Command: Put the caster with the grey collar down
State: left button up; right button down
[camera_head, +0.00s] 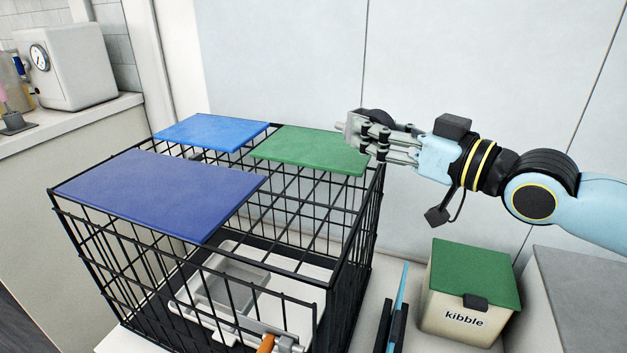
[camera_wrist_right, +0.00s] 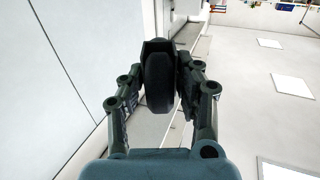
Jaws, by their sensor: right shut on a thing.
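My right gripper (camera_head: 378,140) comes in from the right and is shut on a caster (camera_head: 377,117), above the green panel at the cage's far right corner. The caster has a dark wheel, and a pale grey piece sticks out to the left past the fingers. I cannot tell for sure whether that piece is its collar. In the right wrist view the black wheel (camera_wrist_right: 159,82) stands between the two fingers (camera_wrist_right: 160,95). My left gripper is not in view.
A black wire cage (camera_head: 340,262) carries a dark blue panel (camera_head: 160,192), a lighter blue panel (camera_head: 212,132) and a green panel (camera_head: 310,150) on top. A green-lidded kibble bin (camera_head: 470,276) stands at the right. A tray (camera_head: 215,285) lies inside the cage.

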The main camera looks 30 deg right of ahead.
aim_at(325, 183)
jog(key=w+f+b, duration=0.1)
jog(key=w+a+f+b, duration=0.1)
jog(key=b, duration=0.1)
jog(key=w+f+b, duration=0.1)
jog(key=w+b, duration=0.1)
jog(key=shift+a+f, duration=0.35)
jog(key=shift+a, duration=0.05)
jog(key=w+b, duration=0.1)
jog(key=w+a+f+b, duration=0.1)
jog(key=w+f, duration=0.1)
jog(key=w, duration=0.1)
jog(key=shift+a+b, duration=0.35)
jog(key=shift+b, duration=0.05)
jog(key=shift+w+a, duration=0.1)
notch_tip(325, 183, down, 4)
jog(key=shift+r+b, duration=0.15)
jog(key=shift+b, duration=1)
